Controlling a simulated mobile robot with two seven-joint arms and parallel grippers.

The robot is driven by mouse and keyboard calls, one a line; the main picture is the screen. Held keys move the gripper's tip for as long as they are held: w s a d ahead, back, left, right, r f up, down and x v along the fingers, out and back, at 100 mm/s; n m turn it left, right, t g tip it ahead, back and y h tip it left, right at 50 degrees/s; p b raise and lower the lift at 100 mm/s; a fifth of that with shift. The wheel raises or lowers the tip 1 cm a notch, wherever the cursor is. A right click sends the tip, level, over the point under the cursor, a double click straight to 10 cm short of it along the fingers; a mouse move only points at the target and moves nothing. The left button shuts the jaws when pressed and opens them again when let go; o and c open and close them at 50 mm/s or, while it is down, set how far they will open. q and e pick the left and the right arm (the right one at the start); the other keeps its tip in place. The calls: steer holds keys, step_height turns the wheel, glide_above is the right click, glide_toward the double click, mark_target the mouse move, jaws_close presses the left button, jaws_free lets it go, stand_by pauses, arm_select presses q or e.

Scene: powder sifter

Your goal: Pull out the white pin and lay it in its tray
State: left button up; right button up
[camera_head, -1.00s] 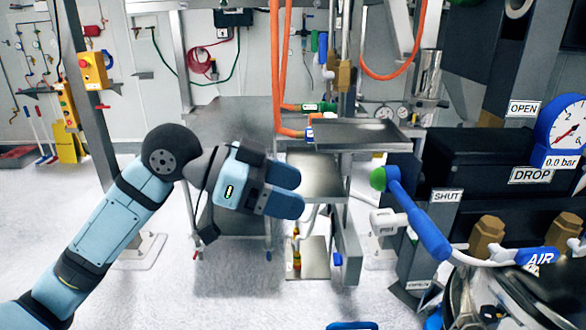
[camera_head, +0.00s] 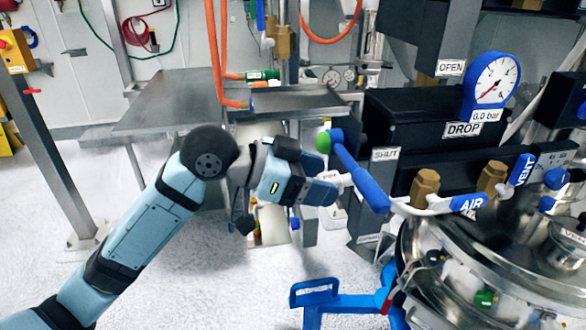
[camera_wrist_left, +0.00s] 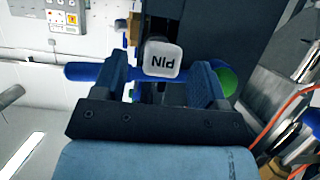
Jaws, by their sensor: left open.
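The white pin (camera_head: 346,181) is in the dark machine body, just behind the blue lever; my left gripper hides part of it in the head view. In the left wrist view its square white head (camera_wrist_left: 161,58) carries an upside-down "PIN" label and sits between my left fingers. My left gripper (camera_head: 325,186) is open, with a finger on either side of the pin head; contact cannot be told. A grey metal tray (camera_head: 298,99) stands behind the gripper; I cannot tell whether it is the pin's tray. My right gripper is out of view.
The blue lever (camera_head: 362,182) with a green knob (camera_head: 323,143) crosses close to the gripper. A steel vessel (camera_head: 450,290) with valves stands at the right, with a blue bracket (camera_head: 318,299) beside it. A gauge (camera_head: 492,82) reads 0.0 bar. Orange hoses hang behind.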

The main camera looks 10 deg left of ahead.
arm_select(q)
steer(key=shift+w+d+f, duration=0.1)
steer(key=shift+d+f, duration=0.05)
steer(key=shift+d, duration=0.1)
steer(key=c, duration=1.1)
steer(key=shift+o, duration=0.2)
steer(key=shift+a, duration=0.1)
steer(key=shift+s+a, duration=0.2)
steer(key=shift+a, duration=0.25)
steer(key=shift+s+a+p, duration=0.3)
steer(key=shift+a+p, duration=0.15)
steer(key=shift+a, duration=0.4)
steer(key=shift+s+a, duration=0.1)
steer(key=shift+a, duration=0.3)
steer(key=shift+s+a, duration=0.1)
steer(key=shift+a, duration=0.2)
